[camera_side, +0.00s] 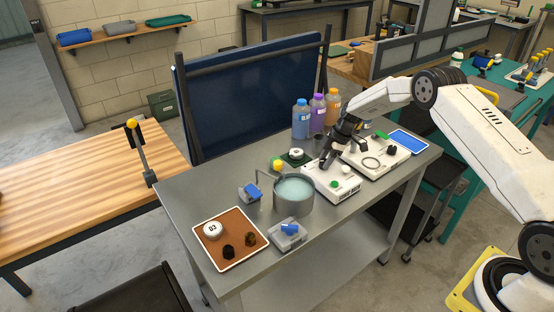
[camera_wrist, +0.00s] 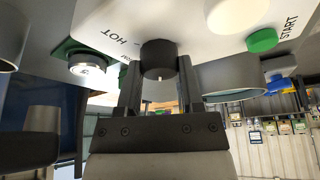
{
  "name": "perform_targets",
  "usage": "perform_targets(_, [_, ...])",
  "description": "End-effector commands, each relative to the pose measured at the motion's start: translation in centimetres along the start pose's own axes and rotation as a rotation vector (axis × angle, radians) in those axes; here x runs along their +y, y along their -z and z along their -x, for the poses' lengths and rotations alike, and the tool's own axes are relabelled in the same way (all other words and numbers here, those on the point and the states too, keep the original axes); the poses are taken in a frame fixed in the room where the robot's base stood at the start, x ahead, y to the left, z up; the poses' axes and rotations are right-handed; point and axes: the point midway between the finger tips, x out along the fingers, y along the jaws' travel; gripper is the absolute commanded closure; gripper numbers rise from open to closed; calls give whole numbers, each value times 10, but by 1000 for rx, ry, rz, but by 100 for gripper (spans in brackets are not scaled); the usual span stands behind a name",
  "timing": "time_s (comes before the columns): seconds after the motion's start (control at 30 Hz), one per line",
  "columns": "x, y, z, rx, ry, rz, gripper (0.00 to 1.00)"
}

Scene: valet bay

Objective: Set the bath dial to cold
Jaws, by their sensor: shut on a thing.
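The bath dial is a black round knob (camera_wrist: 158,58) on a white panel (camera_wrist: 98,15) in the wrist view. A small white mark shows on its lower side. HOT is printed on the panel at the dial's upper left; another label left of it is mostly hidden by a finger. My gripper (camera_wrist: 158,78) is shut on the dial, one finger on each side. In the side view my gripper (camera_side: 329,159) reaches down to the white control box (camera_side: 345,192), and the dial is hidden there. The round metal bath (camera_side: 293,207) with pale teal liquid stands left of the box.
A green START button (camera_wrist: 262,40) and a white knob sit near the dial. A second white device (camera_side: 378,167) stands right of the box, and several bottles (camera_side: 318,112) stand behind. An orange-brown tray (camera_side: 233,222) lies at the bench's front left.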

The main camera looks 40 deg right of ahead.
Motion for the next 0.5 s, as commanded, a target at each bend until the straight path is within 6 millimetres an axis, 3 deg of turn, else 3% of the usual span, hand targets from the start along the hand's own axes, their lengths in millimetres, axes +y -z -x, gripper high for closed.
perform_targets(0.5, [0,0,0,-2,28,70,100])
